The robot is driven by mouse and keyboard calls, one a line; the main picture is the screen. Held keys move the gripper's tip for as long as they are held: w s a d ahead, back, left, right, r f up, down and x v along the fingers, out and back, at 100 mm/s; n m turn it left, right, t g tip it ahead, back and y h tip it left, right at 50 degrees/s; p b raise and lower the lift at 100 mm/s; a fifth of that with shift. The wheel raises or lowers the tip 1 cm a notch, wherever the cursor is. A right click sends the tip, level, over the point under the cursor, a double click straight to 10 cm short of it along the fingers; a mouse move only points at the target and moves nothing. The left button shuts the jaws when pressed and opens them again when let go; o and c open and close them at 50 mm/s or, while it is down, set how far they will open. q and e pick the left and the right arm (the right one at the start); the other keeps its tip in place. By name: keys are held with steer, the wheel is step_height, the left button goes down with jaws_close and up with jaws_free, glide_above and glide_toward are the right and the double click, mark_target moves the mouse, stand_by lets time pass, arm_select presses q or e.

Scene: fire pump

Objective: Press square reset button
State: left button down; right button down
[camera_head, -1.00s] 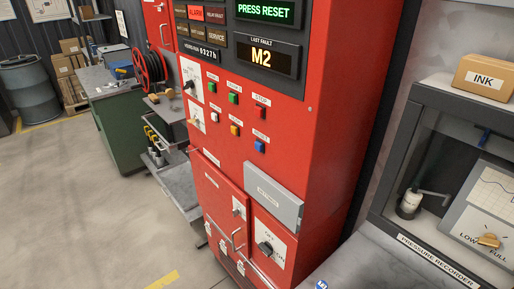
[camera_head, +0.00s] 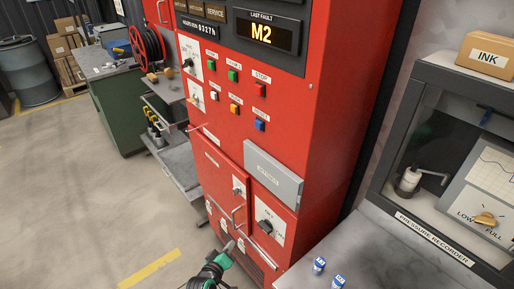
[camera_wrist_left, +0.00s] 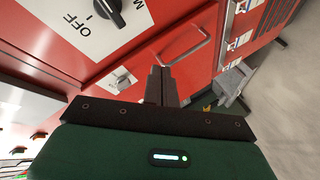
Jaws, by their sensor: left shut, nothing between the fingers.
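The square blue reset button (camera_head: 260,125) is on the front of the red fire pump cabinet (camera_head: 335,110), at the right end of the lower button row. My left gripper (camera_head: 230,247) is low in the head view, in front of the lower cabinet doors and well below the button. Its fingers (camera_wrist_left: 161,82) are shut and empty in the left wrist view, near a metal door handle (camera_wrist_left: 188,45). I cannot tell whether they touch anything. The reset button cannot be made out in the wrist view. My right gripper is not in view.
A grey bench (camera_head: 375,250) stands at right, and a cart with shelves (camera_head: 178,160) at left.

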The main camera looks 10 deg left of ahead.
mark_target(259, 125)
arm_select(q)
steer(key=w+r+n+t, duration=0.2)
steer(key=w+r, duration=0.1)
steer(key=r, duration=0.7)
steer(key=w+r+n+t, duration=0.2)
steer(key=w+r+t, duration=0.1)
steer(key=r, duration=0.8)
step_height(259, 125, up, 21)
steer(key=s+n+t, duration=0.2)
steer(key=n+t, duration=0.3)
steer(key=n, duration=0.1)
steer(key=shift+a+y, duration=0.2)
steer(key=shift+y, duration=0.1)
steer(key=shift+w+r, duration=0.1)
steer(key=w+d+b, duration=0.1)
steer(key=w+d, duration=0.4)
steer(key=w, duration=0.1)
steer(key=shift+w+d, duration=0.2)
steer(key=shift+w, duration=0.2)
steer(key=shift+w+d, duration=0.3)
steer(key=shift+w, duration=0.05)
